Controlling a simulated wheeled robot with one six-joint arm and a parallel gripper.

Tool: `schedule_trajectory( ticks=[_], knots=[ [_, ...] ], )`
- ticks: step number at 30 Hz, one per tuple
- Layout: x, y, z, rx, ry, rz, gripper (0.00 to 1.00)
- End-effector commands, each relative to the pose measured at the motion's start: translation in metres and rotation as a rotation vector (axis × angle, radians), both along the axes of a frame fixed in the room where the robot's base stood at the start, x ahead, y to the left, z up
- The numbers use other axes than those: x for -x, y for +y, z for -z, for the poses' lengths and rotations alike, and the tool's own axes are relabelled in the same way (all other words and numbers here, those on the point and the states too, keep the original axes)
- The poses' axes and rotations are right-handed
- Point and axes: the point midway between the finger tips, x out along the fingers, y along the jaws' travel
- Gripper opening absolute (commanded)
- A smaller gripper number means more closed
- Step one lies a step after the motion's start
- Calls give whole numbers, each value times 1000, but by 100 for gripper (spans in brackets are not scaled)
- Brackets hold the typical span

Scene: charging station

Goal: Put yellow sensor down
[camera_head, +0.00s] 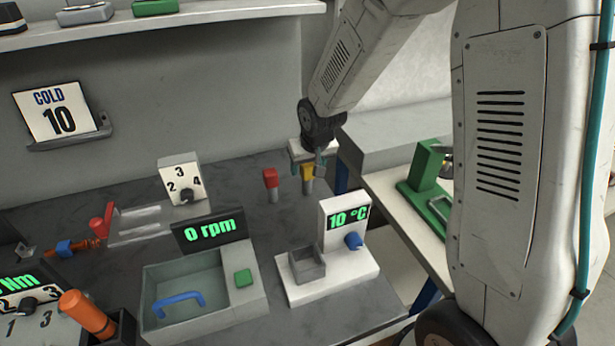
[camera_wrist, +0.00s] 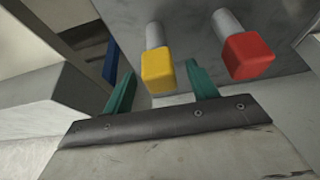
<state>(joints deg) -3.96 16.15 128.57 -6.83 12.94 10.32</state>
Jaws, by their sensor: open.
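The yellow sensor (camera_head: 307,172) stands upright on the grey bench at its back right, a yellow block on a grey cylinder. In the wrist view the yellow sensor (camera_wrist: 157,68) lies between the two green fingers of my gripper (camera_wrist: 158,92), with gaps on both sides. My gripper (camera_head: 318,165) is open, right at the yellow sensor in the head view. A red sensor (camera_head: 270,178) of the same shape stands just left of it, and it also shows in the wrist view (camera_wrist: 247,58), outside the fingers.
A white device reading 10 °C (camera_head: 343,275) stands in front of the sensors. A 0 rpm device with a basin (camera_head: 200,285) is left of it. A dial box (camera_head: 181,180) stands left of the sensors. A green stand (camera_head: 427,185) is on the right table.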

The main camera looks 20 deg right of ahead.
Motion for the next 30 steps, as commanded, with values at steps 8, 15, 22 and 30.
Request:
schedule_trajectory(
  ticks=[8,15,22,30],
  knots=[
    [-5,0,13,0,-1,0,58],
    [-5,0,13,0,-1,0,22],
    [-5,0,12,0,-1,0,6],
    [-6,0,4,0,-4,0,6]
  ],
)
